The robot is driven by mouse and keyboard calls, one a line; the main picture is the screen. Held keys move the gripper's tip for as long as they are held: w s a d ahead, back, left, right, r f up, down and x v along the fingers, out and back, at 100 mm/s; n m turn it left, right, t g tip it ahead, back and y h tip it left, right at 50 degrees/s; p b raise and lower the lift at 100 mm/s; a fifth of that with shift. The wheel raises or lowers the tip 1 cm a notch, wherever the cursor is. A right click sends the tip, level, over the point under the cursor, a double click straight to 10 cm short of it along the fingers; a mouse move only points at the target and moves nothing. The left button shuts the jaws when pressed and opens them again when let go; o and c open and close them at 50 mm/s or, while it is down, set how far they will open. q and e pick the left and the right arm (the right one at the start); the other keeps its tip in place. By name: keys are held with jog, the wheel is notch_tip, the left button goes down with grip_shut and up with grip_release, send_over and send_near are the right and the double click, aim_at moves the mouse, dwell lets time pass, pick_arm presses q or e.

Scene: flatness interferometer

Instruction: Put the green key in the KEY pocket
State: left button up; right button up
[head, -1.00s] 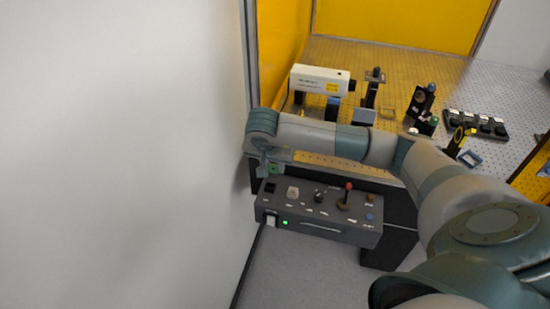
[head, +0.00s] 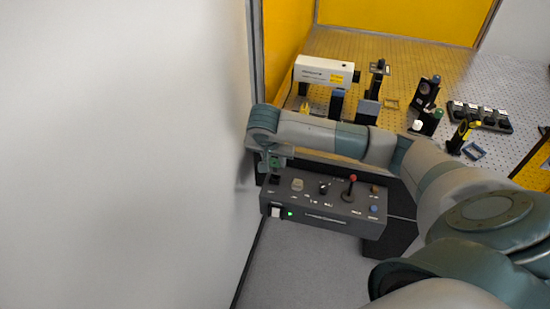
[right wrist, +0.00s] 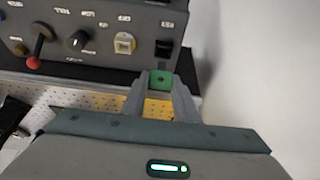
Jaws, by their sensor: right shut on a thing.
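The green key (right wrist: 160,79) is a small green block with a dark dot. My right gripper (right wrist: 160,88) is shut on it. In the head view my right gripper (head: 270,166) points down above the left end of the grey control box (head: 325,215), with the green key (head: 275,162) between its fingers. A dark square pocket (right wrist: 164,48) in the box top lies just beyond the key in the right wrist view; its label is too small to read surely. The key appears apart from the pocket. The left gripper is not in view.
The box carries a red-tipped lever (head: 351,182), a black knob (head: 323,188) and a pale square button (head: 297,185). A white laser unit (head: 324,70) and several optic mounts stand on the perforated table behind. A white wall (head: 120,150) is close on the left.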

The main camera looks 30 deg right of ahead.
aim_at(275, 169)
jog(key=shift+f+b, duration=0.85)
jog(key=shift+f, duration=1.25)
jog(key=shift+f+b, duration=0.5)
jog(key=shift+b, duration=0.1)
jog(key=o, duration=1.1)
jog(key=shift+r, duration=0.15)
jog(key=shift+r+p, duration=1.5)
jog(key=shift+r, duration=1.85)
